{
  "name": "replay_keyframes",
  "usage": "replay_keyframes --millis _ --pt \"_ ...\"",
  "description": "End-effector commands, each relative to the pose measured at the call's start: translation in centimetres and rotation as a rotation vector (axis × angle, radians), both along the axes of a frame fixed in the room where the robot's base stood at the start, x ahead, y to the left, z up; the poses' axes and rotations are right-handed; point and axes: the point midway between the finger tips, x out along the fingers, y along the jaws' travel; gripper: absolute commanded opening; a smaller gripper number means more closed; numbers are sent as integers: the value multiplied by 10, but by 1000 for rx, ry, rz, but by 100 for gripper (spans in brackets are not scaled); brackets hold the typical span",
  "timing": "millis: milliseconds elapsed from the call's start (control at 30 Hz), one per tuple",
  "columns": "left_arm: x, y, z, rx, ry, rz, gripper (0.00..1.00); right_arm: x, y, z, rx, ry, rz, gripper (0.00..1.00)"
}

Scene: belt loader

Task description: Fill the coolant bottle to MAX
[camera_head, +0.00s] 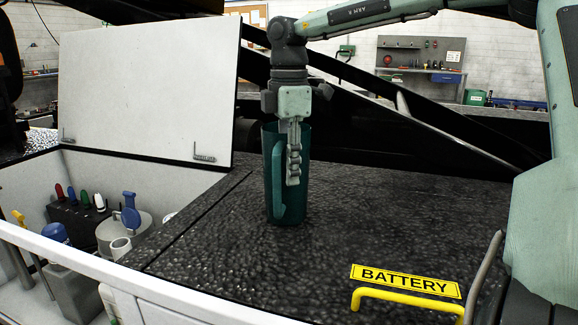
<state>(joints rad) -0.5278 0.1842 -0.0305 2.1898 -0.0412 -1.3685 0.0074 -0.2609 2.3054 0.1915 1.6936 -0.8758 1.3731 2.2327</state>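A tall teal jug (272,200) stands upright on the black textured deck, its lighter handle facing me. My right gripper (293,180) points straight down at the jug, with its fingers in front of the jug wall beside the handle. One finger hides the other, so I cannot see whether they are closed on the handle. In the open bay at the lower left, a pale tank with a blue cap (130,217) looks like the coolant bottle; its level marks are too small to read. My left gripper is not in view.
A white lid (145,95) stands raised behind the bay. The bay's white front rim (150,287) runs along the near edge. A dark box with coloured knobs (75,217) sits near the tank. A yellow handle (405,300) is by the BATTERY label. The deck between is clear.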

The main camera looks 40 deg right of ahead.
Motion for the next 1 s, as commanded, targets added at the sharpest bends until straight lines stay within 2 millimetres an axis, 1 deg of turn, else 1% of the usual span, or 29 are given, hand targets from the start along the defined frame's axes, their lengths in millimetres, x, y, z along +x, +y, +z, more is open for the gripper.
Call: replay_keyframes --millis 267,367,467,567,667,700,800,900,1000 --pt "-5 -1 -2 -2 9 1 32 0 0 0 0 0 0 26" --pt "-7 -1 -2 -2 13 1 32 0 0 -3 3 1 1 26" --pt "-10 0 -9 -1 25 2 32 1 0 12 -3 -2 0 26" --pt "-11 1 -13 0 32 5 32 -1 1 31 -5 -3 1 26" --pt "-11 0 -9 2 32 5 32 -4 3 54 -4 -4 0 26" --pt "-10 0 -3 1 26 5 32 -4 3 64 -4 -3 -1 26" --pt "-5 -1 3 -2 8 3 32 -4 3 84 -3 -2 0 26" --pt "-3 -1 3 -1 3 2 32 -4 3 100 -2 -1 0 26" --pt "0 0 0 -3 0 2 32 -4 3 111 -1 0 0 26"
